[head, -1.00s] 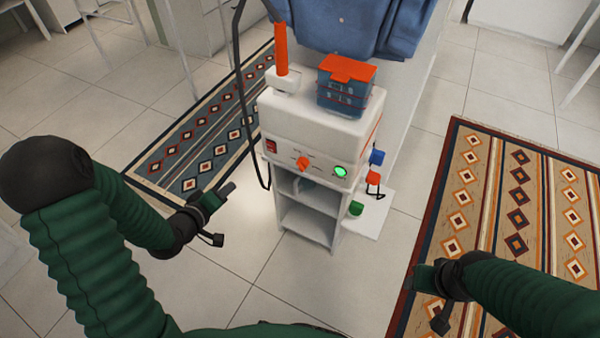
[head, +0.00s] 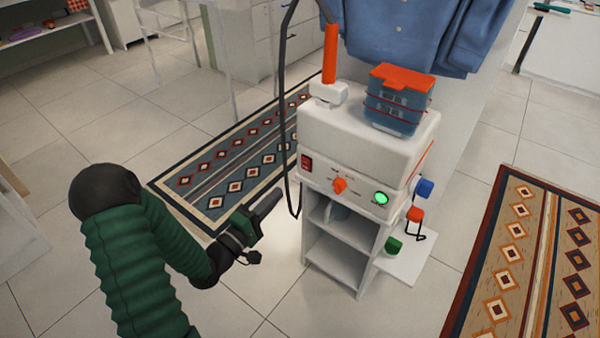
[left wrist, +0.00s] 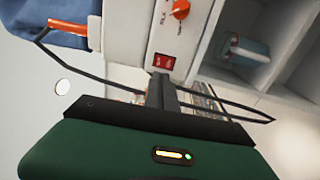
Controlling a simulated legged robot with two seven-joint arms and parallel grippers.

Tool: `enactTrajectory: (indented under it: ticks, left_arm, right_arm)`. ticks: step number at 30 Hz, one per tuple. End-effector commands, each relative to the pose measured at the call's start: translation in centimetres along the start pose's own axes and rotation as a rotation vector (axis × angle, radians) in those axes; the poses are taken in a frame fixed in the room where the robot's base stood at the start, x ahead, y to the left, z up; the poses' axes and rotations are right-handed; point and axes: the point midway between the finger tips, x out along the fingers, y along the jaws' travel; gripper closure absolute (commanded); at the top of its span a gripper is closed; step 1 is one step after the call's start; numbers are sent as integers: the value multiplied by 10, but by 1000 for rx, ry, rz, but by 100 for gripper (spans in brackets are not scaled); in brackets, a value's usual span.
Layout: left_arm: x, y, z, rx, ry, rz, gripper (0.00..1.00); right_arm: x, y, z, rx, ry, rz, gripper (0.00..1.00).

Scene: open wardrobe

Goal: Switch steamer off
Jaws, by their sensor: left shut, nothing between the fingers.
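The white steamer (head: 350,150) stands on a small shelf unit. Its front panel has a red rocker switch (head: 307,162) at the left, an orange knob (head: 340,185) in the middle and a lit green round light (head: 380,198) at the right. My left gripper (head: 265,203) is shut and empty, to the left of the panel and lower than the switch, apart from the steamer. In the left wrist view the red switch (left wrist: 164,61) shows just beyond the shut fingers (left wrist: 162,85), with the orange knob (left wrist: 181,9) above it. My right gripper is out of view.
A blue container with an orange lid (head: 398,98) and an orange-handled piece (head: 330,55) sit on top of the steamer. A dark hose (head: 285,110) hangs at its left. Blue, red and green parts (head: 415,214) are at its right. Rugs (head: 225,165) lie on the tiled floor.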

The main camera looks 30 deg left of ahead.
Motion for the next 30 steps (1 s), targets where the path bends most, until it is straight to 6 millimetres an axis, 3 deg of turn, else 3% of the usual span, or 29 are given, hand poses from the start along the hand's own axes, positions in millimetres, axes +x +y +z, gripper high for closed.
enactTrajectory:
  ticks: [9, 15, 30]
  left_arm:
    - [70, -4, 1, 4, -3, 3, 100]
    - [102, -3, 0, 2, -1, 2, 100]
    - [112, 2, 0, 0, 1, -4, 100]
  right_arm:
    - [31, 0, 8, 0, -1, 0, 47]
    - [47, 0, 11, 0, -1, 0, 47]
    - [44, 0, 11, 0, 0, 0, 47]
